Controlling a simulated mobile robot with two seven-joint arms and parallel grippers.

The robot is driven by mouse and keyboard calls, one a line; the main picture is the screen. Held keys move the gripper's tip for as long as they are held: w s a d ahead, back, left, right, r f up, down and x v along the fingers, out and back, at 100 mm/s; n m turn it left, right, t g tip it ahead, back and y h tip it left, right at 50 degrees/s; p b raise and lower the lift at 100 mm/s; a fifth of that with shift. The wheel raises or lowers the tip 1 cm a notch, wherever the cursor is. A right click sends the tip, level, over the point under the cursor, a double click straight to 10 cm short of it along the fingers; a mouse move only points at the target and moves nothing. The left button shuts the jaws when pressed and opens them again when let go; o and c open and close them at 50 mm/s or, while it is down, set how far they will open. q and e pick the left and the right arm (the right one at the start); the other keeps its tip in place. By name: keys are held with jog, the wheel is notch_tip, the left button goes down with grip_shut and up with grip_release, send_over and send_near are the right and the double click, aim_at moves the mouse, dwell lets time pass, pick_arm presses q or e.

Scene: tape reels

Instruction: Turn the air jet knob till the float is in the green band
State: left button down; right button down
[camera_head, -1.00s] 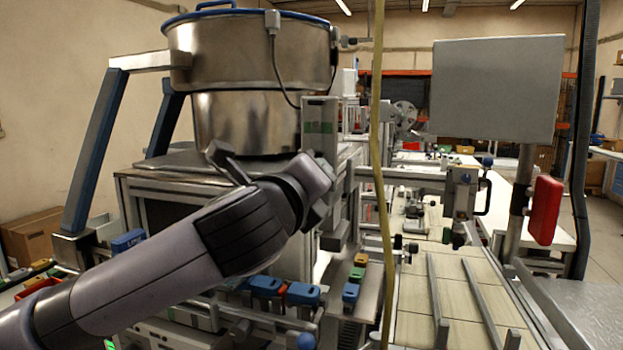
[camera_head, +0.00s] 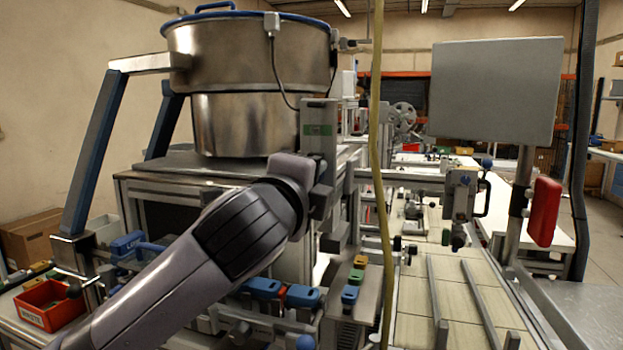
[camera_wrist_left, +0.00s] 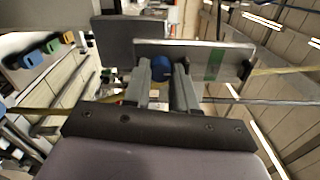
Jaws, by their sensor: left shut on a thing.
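The air jet unit (camera_head: 318,150) is a grey upright block with a green patch (camera_head: 319,130) on its face, in front of the steel bowl. The green band (camera_wrist_left: 214,62) also shows on the plate in the left wrist view. A blue knob (camera_wrist_left: 162,68) sits between the fingers of my left gripper (camera_wrist_left: 163,78), which is shut on it. In the head view my left gripper (camera_head: 326,203) is at the block's lower part, and the knob is hidden. I cannot make out the float in either view. My right gripper is not in view.
The steel bowl (camera_head: 250,60) stands behind my left arm. A yellow hose (camera_head: 376,180) hangs just right of the block. Several coloured blocks (camera_head: 352,285) line a rail below. A red bin (camera_head: 48,303) is at lower left. A grey panel (camera_head: 497,88) stands at right.

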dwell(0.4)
pick_arm(q)
jog(key=c, duration=0.9)
grip_release()
jog(key=shift+r, duration=0.1)
